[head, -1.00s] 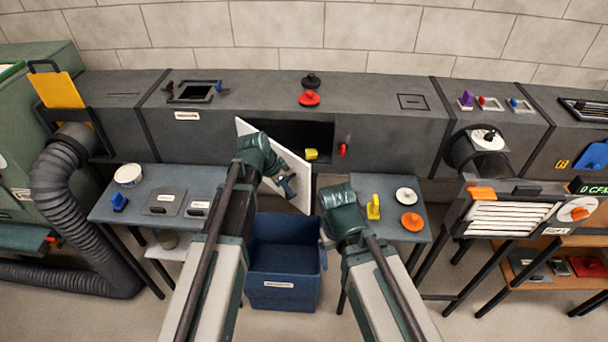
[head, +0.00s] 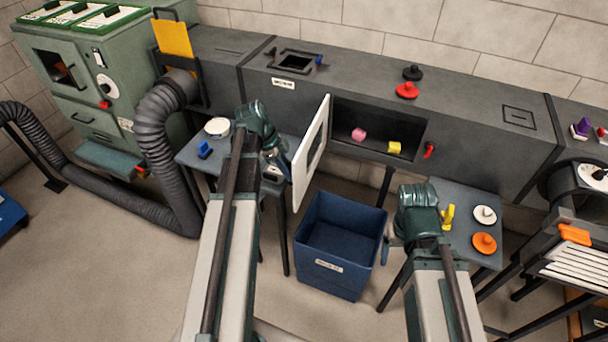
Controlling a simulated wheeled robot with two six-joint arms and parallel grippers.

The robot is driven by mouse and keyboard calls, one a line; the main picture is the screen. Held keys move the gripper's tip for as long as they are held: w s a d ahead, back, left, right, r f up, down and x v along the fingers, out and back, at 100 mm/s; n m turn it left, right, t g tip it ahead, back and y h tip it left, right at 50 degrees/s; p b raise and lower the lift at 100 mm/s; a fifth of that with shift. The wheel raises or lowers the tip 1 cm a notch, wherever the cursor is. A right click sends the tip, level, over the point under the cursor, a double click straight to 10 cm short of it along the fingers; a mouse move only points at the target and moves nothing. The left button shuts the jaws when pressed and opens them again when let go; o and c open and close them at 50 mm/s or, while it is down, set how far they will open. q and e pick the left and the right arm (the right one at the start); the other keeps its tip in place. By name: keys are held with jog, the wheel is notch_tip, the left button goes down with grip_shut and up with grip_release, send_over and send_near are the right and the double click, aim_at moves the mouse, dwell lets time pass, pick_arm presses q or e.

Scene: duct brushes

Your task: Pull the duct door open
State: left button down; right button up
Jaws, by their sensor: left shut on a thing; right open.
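The duct door (head: 299,172), a white panel with a grey-framed inner face, stands swung out from the left side of the duct opening (head: 375,117), roughly square to the duct front. My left gripper (head: 280,165) is at the door's outer face, shut on what appears to be its handle; the wrist and door hide the exact grasp. A red latch (head: 429,150) is right of the opening. My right gripper (head: 386,250) is open, low beside the blue bin, apart from the door.
A blue bin (head: 345,225) stands on the floor below the opening. A side table (head: 470,200) at right holds a yellow piece, a white disc and an orange disc. A left table (head: 190,155) holds a white bowl. A ribbed hose (head: 155,125) runs at left.

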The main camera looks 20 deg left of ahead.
pick_arm(q)
jog(key=shift+a, duration=1.1)
jog(key=c, duration=0.9)
grip_release()
jog(key=p+v, duration=1.3)
jog(key=v, duration=0.1)
jog(key=shift+d+f, duration=0.1)
